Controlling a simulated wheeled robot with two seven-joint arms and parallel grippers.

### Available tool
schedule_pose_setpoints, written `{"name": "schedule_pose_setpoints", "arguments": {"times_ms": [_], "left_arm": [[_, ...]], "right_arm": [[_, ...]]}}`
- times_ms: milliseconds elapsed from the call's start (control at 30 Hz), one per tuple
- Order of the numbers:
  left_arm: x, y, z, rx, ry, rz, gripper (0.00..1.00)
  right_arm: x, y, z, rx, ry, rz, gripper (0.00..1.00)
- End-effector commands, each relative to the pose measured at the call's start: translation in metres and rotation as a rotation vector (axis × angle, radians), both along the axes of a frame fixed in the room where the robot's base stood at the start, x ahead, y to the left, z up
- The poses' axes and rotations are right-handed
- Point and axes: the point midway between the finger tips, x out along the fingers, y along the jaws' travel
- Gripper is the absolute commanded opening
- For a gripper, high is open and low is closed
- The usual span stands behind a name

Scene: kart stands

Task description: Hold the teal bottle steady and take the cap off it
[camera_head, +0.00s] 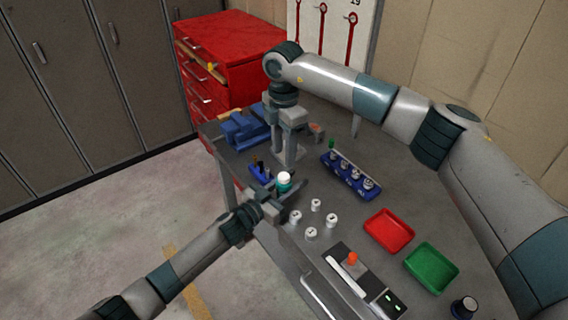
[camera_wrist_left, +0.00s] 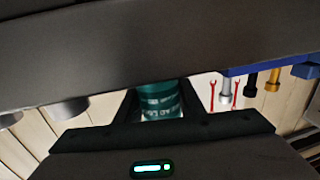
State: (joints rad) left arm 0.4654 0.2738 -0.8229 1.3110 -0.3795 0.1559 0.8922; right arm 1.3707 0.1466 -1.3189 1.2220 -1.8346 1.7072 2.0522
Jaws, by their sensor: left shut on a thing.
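The teal bottle (camera_head: 284,187) stands upright near the front left edge of the workbench, with a white cap (camera_head: 284,177) on its top. My left gripper (camera_head: 277,198) comes in low from the left and is shut on the bottle's body. In the left wrist view the teal bottle (camera_wrist_left: 159,100) shows with pale markings between the fingers; its cap is hidden there. My right gripper (camera_head: 288,160) points down just behind and above the bottle in the head view. Its fingers look apart with nothing between them, and it appears clear of the cap.
Several small white-topped pieces (camera_head: 316,204) stand right of the bottle. A blue rack (camera_head: 350,175) of metal parts, a red tray (camera_head: 388,231), a green tray (camera_head: 432,268) and a control panel (camera_head: 365,279) lie further right. A blue vise (camera_head: 243,128) is behind left.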

Motion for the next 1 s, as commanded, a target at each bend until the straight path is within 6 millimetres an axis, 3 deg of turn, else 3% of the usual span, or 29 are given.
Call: {"name": "schedule_pose_setpoints", "arguments": {"times_ms": [600,1000], "left_arm": [[0.0000,0.0003,-0.0002,0.000,0.000,0.000,0.00],[0.0000,0.0003,-0.0003,0.001,0.001,0.000,0.00]], "right_arm": [[0.0000,0.0001,-0.0004,0.000,0.001,-0.652,0.40],[0.0002,-0.0003,-0.0002,-0.001,0.000,-0.710,0.40]]}}
